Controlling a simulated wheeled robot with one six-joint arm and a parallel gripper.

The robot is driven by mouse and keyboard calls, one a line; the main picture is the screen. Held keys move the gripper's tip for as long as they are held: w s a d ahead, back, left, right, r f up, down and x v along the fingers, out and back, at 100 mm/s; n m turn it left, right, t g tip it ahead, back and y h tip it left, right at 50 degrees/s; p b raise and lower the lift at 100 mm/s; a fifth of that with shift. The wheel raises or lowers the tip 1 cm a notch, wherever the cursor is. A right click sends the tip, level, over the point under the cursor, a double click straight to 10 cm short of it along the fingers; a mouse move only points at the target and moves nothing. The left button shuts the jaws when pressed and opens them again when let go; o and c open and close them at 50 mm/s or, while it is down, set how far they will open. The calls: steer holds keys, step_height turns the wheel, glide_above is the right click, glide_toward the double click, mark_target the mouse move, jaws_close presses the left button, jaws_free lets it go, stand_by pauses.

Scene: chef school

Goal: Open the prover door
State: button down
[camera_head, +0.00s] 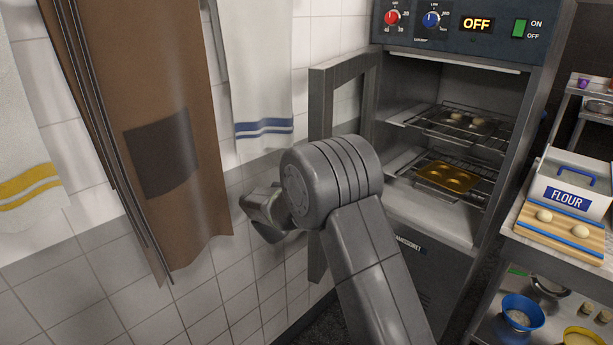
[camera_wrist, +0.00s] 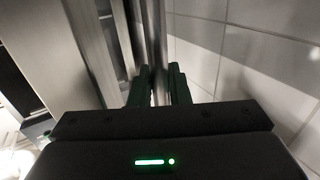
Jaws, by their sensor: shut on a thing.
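The prover (camera_head: 455,50) is a steel cabinet with a dark control panel reading OFF. Its grey-framed door (camera_head: 318,110) stands swung wide open to the left, close to the tiled wall, and the interior is exposed. In the wrist view my gripper (camera_wrist: 160,85) has its dark fingers on either side of a vertical metal bar, the door handle (camera_wrist: 157,45), and is shut on it. In the head view my arm's wrist covers part of the door, and the handle and fingertips are hidden.
Racks inside the prover hold a dark tray (camera_head: 465,122) and a golden tray (camera_head: 447,177) of dough. A brown apron (camera_head: 150,120) and towels (camera_head: 258,70) hang on the wall at left. A steel table (camera_head: 522,210) with a flour bin (camera_head: 568,190) stands at right.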

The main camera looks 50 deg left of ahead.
steer(key=shift+s+a+r, duration=0.1)
steer(key=shift+a, duration=0.3)
steer(key=c, duration=1.4)
jaws_free()
steer(key=shift+c, duration=0.2)
steer(key=b+v, duration=0.3)
steer(key=v, duration=1)
steer(key=shift+s+d, duration=0.2)
steer(key=shift+s, duration=0.15)
